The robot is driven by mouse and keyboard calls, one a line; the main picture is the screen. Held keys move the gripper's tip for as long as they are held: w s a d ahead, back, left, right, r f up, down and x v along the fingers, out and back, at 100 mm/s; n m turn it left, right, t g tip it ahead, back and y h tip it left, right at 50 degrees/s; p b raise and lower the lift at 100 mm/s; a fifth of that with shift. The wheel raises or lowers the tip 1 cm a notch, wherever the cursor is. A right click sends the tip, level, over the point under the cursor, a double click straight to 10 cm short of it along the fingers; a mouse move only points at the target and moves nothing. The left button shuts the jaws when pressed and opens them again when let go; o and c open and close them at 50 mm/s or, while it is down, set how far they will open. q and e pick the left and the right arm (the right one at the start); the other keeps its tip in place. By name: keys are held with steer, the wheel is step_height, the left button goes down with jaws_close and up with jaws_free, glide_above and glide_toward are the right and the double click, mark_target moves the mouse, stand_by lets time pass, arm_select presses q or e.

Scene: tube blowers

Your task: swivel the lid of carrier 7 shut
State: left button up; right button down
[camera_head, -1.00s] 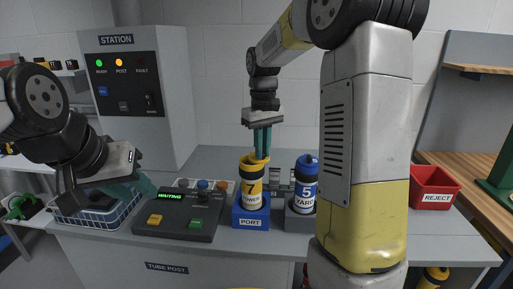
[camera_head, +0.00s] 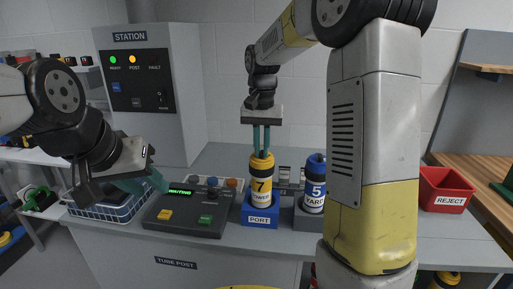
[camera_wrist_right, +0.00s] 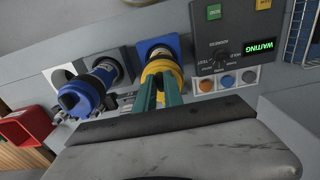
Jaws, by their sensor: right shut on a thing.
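Carrier 7 (camera_head: 262,190), a yellow and black tube, stands upright in the blue block marked PORT (camera_head: 260,219). Its yellow lid (camera_head: 261,163) now sits over the top of the tube; I cannot tell whether it is fully seated. My right gripper (camera_head: 261,152) reaches down from above, its teal fingers shut on the lid. In the right wrist view the fingers (camera_wrist_right: 160,85) meet the yellow lid (camera_wrist_right: 155,68), hiding part of it. My left gripper (camera_head: 150,183) hangs over the basket and panel edge, away from the carrier; its fingertips are not clear.
Blue-topped carrier 5 (camera_head: 315,188) stands close to the right in a grey block. A control panel (camera_head: 190,208) with a green WAITING display lies to the left. The red REJECT bin (camera_head: 444,188) is far right. A blue wire basket (camera_head: 110,210) is at the left.

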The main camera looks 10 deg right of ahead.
mark_target(261, 152)
stand_by(0.4)
steer(key=c, duration=1.4)
jaws_free()
steer(key=shift+c, duration=0.2)
step_height(261, 152, up, 8)
steer(key=shift+f, duration=0.2)
steer(key=shift+r, duration=0.15)
